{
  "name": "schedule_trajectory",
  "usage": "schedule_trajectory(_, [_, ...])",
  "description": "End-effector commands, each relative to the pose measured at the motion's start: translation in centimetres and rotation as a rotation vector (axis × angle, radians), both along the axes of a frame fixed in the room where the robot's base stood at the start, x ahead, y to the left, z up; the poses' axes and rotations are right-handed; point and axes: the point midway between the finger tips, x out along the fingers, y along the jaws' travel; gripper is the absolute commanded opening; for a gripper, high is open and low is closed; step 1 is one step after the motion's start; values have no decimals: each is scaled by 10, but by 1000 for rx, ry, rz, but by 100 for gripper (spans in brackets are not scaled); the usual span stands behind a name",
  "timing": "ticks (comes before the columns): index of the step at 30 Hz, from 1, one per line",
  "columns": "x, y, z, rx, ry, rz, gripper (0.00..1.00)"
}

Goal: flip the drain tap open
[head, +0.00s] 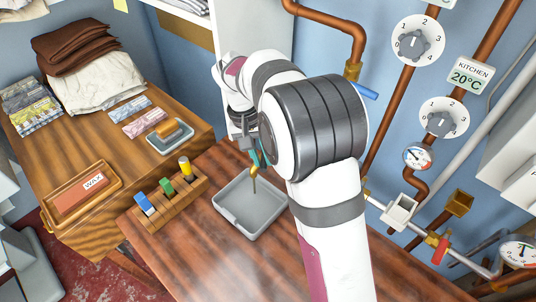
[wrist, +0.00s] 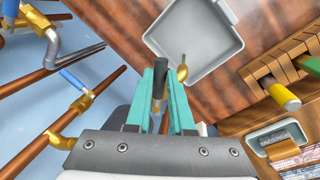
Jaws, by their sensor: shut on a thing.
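In the head view my gripper (head: 257,156) is partly hidden behind my arm.
A wooden rack (head: 180,200) with blue, green and yellow handles stands left of the tray. A blue-levered valve (head: 365,91) and pipes (head: 330,20) line the blue wall. Dials and a gauge (head: 418,156) are on the right. Folded laundry (head: 95,82) lies at the back left.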

Motion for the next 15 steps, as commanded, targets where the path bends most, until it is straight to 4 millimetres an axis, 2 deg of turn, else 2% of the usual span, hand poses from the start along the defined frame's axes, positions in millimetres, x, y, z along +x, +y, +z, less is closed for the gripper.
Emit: schedule_trajectory(15, [11,22,0,0,-3,-452,0])
